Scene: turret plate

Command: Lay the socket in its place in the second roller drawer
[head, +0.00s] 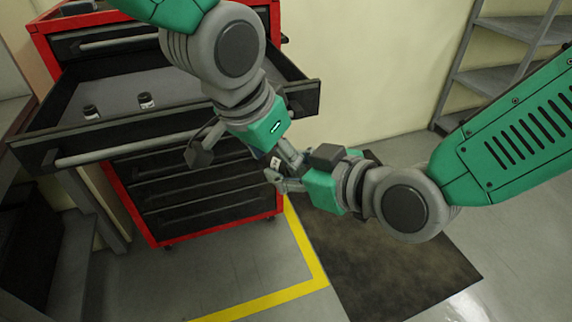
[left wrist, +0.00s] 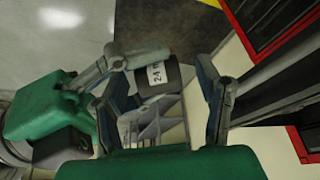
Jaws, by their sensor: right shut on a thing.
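The socket, a dark cylinder with a white size label, shows between the arms in the head view (head: 275,162) and in the left wrist view (left wrist: 158,76). My right gripper (head: 283,170) is shut on it, in front of the cabinet's right edge; in the left wrist view its grey finger (left wrist: 138,58) lies against the socket. My left gripper (head: 243,160) is open, its fingers on either side of the socket; I cannot tell whether they touch it. The second roller drawer (head: 170,124) is pulled out. Two dark sockets (head: 91,112) (head: 146,100) stand in it. My left arm hides its right part.
The red and black cabinet (head: 120,190) has closed drawers below the open one. A dark item (head: 78,7) sits on its top. A grey shelf (head: 510,30) stands at the back right. A dark mat (head: 400,270) and yellow floor line (head: 300,290) lie in front.

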